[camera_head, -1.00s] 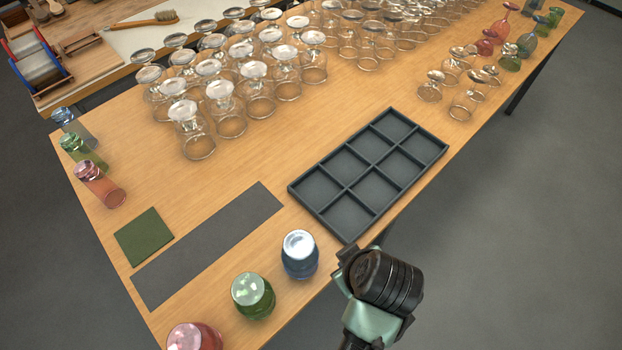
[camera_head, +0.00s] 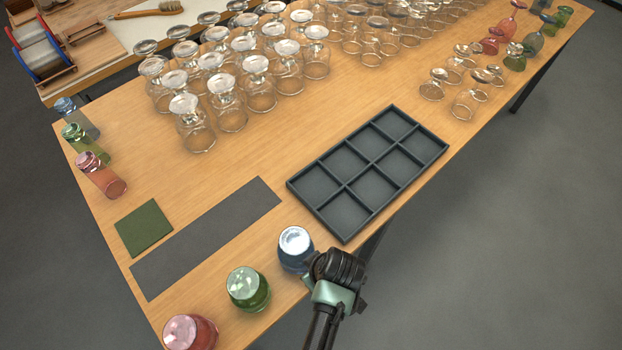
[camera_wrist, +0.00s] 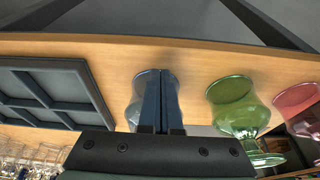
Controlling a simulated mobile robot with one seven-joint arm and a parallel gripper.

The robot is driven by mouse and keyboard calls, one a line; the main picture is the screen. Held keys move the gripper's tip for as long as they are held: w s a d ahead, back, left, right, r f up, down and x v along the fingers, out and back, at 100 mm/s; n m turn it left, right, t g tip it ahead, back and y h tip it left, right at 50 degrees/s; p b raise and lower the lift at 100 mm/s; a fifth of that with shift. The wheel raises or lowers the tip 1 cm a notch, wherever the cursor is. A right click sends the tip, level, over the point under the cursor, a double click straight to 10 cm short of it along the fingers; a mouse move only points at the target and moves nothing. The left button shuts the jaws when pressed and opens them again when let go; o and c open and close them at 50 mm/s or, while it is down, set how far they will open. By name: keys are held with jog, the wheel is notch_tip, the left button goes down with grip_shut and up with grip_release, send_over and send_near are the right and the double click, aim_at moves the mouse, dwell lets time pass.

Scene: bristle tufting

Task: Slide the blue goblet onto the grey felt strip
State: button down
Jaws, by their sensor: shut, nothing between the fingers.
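The blue goblet (camera_head: 294,246) stands upside down on the table, right of the grey felt strip (camera_head: 206,238) and apart from it. My gripper (camera_head: 312,264) is at the goblet's right front side; its fingertips are hidden in the head view. In the wrist view my gripper (camera_wrist: 160,74) is shut and empty, its fingers pointing at the blue goblet (camera_wrist: 138,98) and covering its middle. I cannot tell whether they touch it.
A green goblet (camera_head: 248,289) and a red goblet (camera_head: 190,332) stand left of the blue one along the near edge. A dark divided tray (camera_head: 318,208) lies to the right. A green felt square (camera_head: 144,228) lies beyond the strip. Bare wood separates goblet and strip.

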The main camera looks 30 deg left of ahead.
jog(key=shift+w+a, duration=0.15)
jog(key=shift+a, duration=0.2)
jog(key=shift+a, duration=0.1)
jog(key=w+a+b, duration=0.2)
jog(key=a, duration=0.4)
jog(key=w+a+b, duration=0.2)
jog(key=w+a, duration=0.1)
jog(key=a, duration=0.3)
jog(key=w+a+b, duration=0.2)
jog(key=a, duration=0.4)
jog(key=shift+w+f+b, duration=0.15)
jog(key=shift+f+b, duration=0.05)
jog(key=shift+b, duration=0.15)
jog(key=shift+w+a+r, duration=0.15)
jog(key=shift+a, duration=0.25)
jog(key=shift+r, duration=0.1)
jog(key=shift+d, duration=0.1)
